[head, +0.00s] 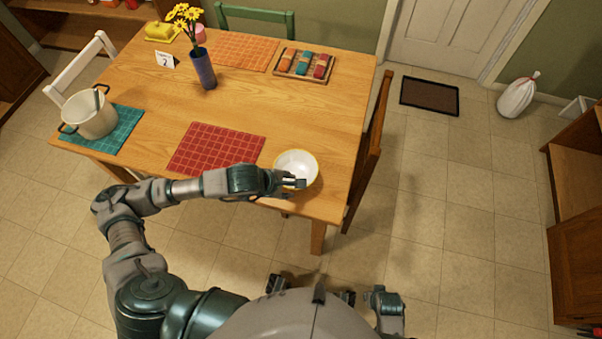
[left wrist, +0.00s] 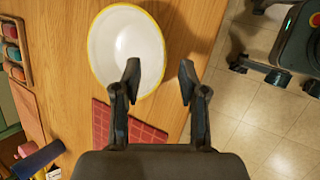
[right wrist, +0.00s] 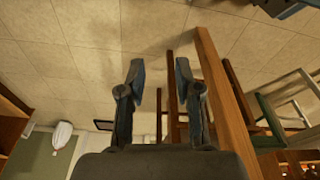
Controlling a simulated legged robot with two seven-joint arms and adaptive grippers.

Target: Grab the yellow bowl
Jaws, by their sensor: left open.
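The yellow bowl (head: 296,162) sits upright on the wooden table near its right front corner; it is white inside with a yellow rim. It also shows in the left wrist view (left wrist: 118,45), and looks empty. My left gripper (head: 296,183) is open at the bowl's near side. In the left wrist view, one fingertip of the left gripper (left wrist: 160,76) overlaps the bowl's inside and the other lies outside the rim. I cannot tell whether they touch it. My right gripper (right wrist: 160,72) is open and empty, away from the bowl.
On the table (head: 140,155) are a red placemat (head: 215,147), a pot (head: 90,116) on a teal mat, a flower vase (head: 202,68) and a tray (head: 304,65) of rolled cloths. A wooden chair (head: 370,150) stands at the right edge.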

